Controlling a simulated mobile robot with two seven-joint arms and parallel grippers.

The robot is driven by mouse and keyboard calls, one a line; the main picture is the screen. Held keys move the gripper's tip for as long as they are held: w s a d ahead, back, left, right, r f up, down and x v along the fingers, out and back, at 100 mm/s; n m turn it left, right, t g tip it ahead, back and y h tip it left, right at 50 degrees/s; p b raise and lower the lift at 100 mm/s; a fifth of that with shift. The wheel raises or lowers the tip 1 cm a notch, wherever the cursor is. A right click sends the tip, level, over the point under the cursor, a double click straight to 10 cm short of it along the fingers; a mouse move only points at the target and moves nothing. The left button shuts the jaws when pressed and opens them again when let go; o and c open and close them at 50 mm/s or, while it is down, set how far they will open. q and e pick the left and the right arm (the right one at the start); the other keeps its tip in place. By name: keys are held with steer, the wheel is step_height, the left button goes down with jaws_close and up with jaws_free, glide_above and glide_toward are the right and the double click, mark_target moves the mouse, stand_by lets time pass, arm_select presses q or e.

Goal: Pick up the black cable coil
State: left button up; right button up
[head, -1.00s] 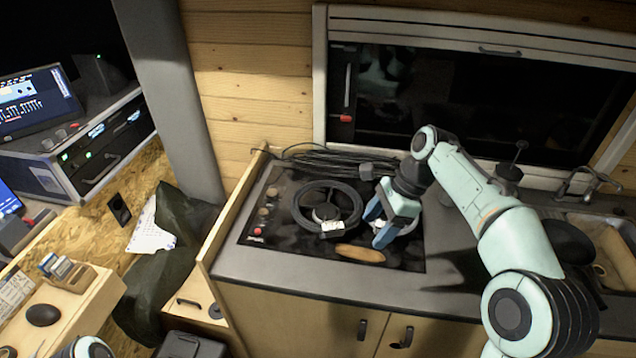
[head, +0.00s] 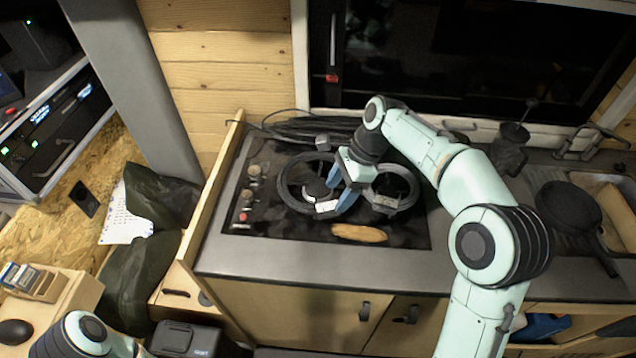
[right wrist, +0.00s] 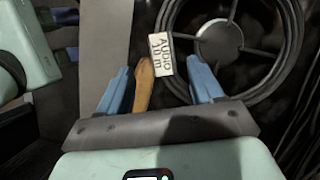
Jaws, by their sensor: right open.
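The black cable coil (head: 290,197) lies flat on the dark hob and carries a white label. My left gripper is out of view.
A brown elongated object (head: 358,233) lies on the hob's front edge. A loose bundle of black cables (head: 300,130) lies behind the hob. A wooden side panel (head: 222,185) bounds the counter at left. A dark pan (head: 568,207) is by the sink at right.

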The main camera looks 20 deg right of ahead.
mark_target(329, 205)
steer(key=x, duration=0.5)
steer(key=shift+w+f+b, duration=0.15)
steer(key=shift+f+b, duration=0.05)
steer(key=shift+b, duration=0.15)
steer(key=shift+r, duration=0.1)
jaws_close()
